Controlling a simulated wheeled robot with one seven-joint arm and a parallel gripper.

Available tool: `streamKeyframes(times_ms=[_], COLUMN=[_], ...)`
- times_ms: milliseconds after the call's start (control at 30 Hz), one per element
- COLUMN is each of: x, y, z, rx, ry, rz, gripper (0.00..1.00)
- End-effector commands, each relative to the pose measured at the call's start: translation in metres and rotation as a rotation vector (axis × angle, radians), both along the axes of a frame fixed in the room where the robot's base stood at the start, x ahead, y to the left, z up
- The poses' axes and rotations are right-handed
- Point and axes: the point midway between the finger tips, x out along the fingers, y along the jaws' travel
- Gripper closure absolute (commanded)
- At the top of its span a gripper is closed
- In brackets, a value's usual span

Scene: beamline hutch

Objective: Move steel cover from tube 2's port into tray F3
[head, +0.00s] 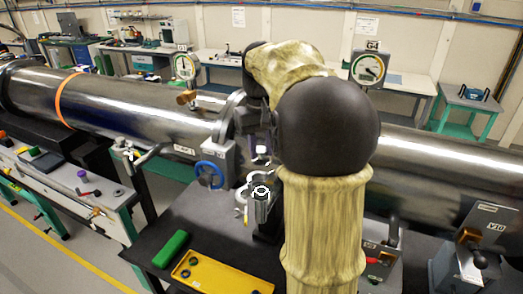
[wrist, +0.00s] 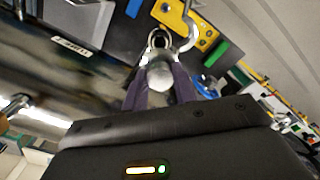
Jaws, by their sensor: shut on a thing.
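My gripper (wrist: 160,88) has its two dark purple fingers closed on a pale, rounded metal piece, which I take to be the steel cover (wrist: 162,74). In the head view my gripper (head: 262,150) is mostly hidden behind my own arm, beside the big steel tube (head: 135,103). A ringed metal fitting (wrist: 160,41) lies just beyond the cover in the wrist view; it also shows in the head view (head: 261,192). I cannot tell whether the cover touches it. A tube label (wrist: 72,46) is too blurred to read. No tray marked F3 is readable.
A yellow tray (head: 191,264) with dark round recesses lies on the dark bench, next to a green block (head: 171,249). A hooked clamp (head: 240,199) and a blue handwheel (head: 210,174) stand close to my gripper. A gauge marked G4 (head: 368,68) rises behind my arm.

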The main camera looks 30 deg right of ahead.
Motion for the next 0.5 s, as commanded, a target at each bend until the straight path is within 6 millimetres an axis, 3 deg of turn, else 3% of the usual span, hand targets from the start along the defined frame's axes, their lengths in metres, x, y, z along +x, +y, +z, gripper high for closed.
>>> streamKeyframes(times_ms=[300,500], x=[0.000,0.000], y=[0.000,0.000], z=[-0.001,-0.021], rx=[0.000,0.000], ry=[0.000,0.000], rz=[0.000,0.000], gripper=[0.96,0.96])
